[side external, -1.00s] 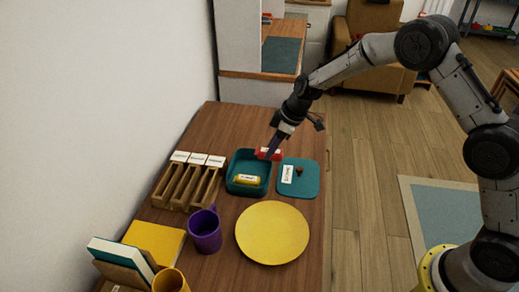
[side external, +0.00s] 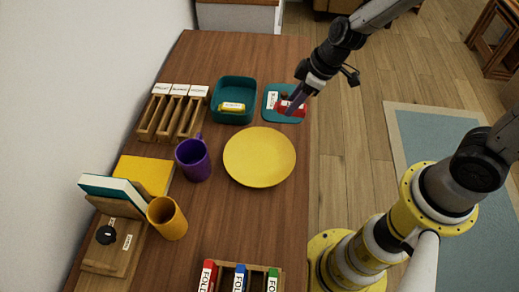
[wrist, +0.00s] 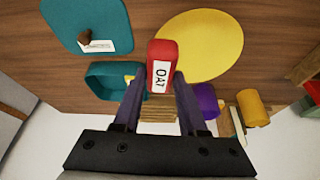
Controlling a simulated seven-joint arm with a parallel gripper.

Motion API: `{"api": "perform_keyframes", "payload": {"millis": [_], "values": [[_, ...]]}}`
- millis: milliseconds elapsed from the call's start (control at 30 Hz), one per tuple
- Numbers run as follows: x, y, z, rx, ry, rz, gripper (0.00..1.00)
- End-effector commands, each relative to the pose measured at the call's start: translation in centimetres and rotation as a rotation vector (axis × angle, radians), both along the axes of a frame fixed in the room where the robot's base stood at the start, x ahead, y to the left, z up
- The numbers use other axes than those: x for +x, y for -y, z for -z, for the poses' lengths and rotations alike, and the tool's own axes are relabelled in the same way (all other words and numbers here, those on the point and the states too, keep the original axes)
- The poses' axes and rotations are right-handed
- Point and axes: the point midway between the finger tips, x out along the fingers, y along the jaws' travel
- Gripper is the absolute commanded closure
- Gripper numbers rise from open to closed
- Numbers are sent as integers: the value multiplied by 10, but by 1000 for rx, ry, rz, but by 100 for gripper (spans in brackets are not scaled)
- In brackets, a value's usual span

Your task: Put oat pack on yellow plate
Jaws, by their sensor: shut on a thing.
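The oat pack (wrist: 162,65) is a red block with a white label reading OAT, seen in the wrist view between my fingers. My gripper (side external: 290,108) is shut on it and holds it up, over or near the teal lid in the side view, where the red pack (side external: 283,110) is partly hidden by the fingers. The gripper also shows in the wrist view (wrist: 157,80). The yellow plate (side external: 259,157) lies empty on the wooden table, left of and nearer than the gripper. It also shows in the wrist view (wrist: 205,45), just beyond the pack.
A teal box (side external: 234,89) holding a yellow labelled pack (side external: 232,107) stands behind the plate, beside the teal lid (side external: 270,96). A purple mug (side external: 193,160), orange cup (side external: 167,219) and wooden compartments (side external: 172,118) stand left. Coloured folders (side external: 240,279) stand at the front.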

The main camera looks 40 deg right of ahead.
Motion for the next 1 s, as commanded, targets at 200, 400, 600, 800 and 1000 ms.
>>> {"api": "perform_keyframes", "payload": {"millis": [200,400,600,800,1000], "values": [[-54,-11,-4,0,2,-18,100],[-92,-19,-4,0,2,-53,100],[-110,-26,-10,1,3,-94,100],[-95,-39,-6,-1,-4,-110,100],[-58,-55,12,-1,-5,-109,100]]}}
